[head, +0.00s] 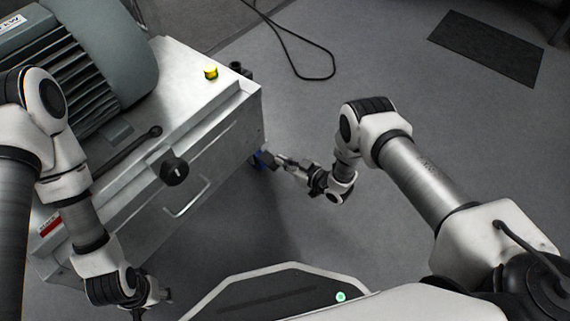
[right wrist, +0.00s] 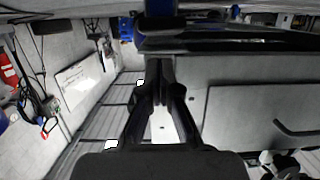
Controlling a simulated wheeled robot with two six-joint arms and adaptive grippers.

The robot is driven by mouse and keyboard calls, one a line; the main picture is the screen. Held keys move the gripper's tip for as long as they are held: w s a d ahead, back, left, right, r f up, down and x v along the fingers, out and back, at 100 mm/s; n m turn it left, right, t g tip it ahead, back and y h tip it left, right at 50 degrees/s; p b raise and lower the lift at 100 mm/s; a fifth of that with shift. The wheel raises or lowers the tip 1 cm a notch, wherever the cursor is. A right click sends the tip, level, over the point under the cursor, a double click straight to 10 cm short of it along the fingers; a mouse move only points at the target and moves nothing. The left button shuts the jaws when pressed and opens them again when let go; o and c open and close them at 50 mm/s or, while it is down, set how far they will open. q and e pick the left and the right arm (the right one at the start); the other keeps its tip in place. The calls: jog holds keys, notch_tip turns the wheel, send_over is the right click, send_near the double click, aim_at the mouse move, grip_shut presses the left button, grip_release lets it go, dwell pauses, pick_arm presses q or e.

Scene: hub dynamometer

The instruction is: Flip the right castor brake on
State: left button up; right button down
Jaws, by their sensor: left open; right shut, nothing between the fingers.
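The metal cart (head: 225,120) stands at the left in the head view. At its lower right corner a small blue part (head: 258,158), seemingly of the right castor, shows just beyond my right gripper (head: 272,159). The castor's wheel and brake lever cannot be made out. In the right wrist view, my right gripper (right wrist: 163,72) is shut and empty, its fingers pointing up the picture. A blue part (right wrist: 161,8) lies just beyond the fingertips; I cannot tell whether they touch. My left gripper (head: 150,297) is open, low at the left in front of the cart.
The cart carries a large grey motor (head: 85,60), a yellow button (head: 211,73), a black knob (head: 174,171) and a drawer handle (head: 188,199). A black cable (head: 300,70) and a dark mat (head: 487,47) lie on the floor.

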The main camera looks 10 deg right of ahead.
jog(key=f+p+v, duration=0.1)
jog(key=p+v, duration=0.2)
jog(key=v, duration=0.7)
jog(key=shift+s+d+p, duration=0.15)
jog(key=shift+s+p, duration=0.05)
jog(key=shift+p, duration=0.15)
